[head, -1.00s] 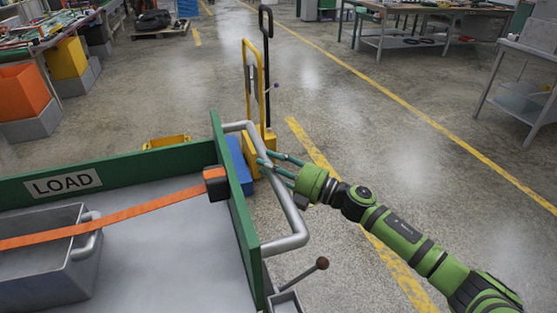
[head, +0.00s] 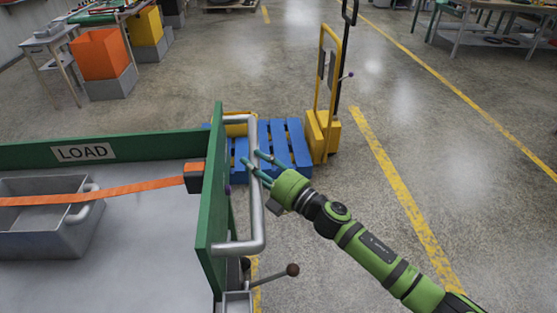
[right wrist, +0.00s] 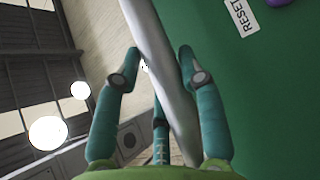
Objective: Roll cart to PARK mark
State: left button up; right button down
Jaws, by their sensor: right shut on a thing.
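The cart has a grey bed, green end panels (head: 217,205) and a LOAD sign (head: 84,152). Its grey tubular handle (head: 258,218) sticks out from the right-hand panel. My right gripper (head: 256,163) is shut on the handle's long bar. In the right wrist view its teal fingers (right wrist: 158,80) stand on both sides of the handle (right wrist: 165,65), beside the green panel with a RESET label (right wrist: 241,17). On the cart a grey bin (head: 50,240) lies under an orange strap (head: 110,193). No PARK mark shows. My left gripper is not in view.
A blue pallet (head: 287,145) and a yellow pallet truck (head: 322,135) stand just beyond the handle. A yellow floor line (head: 400,205) runs to the right of them. Open concrete floor (head: 480,185) lies at the right. Workbenches stand far back.

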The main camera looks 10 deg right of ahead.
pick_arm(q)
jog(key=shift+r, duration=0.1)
pick_arm(e)
jog(key=shift+a, duration=1.2)
jog(key=c, duration=0.7)
grip_release()
jog(key=shift+c, duration=0.2)
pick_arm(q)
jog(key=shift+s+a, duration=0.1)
pick_arm(e)
jog(key=shift+d, duration=0.1)
jog(key=v, duration=1.2)
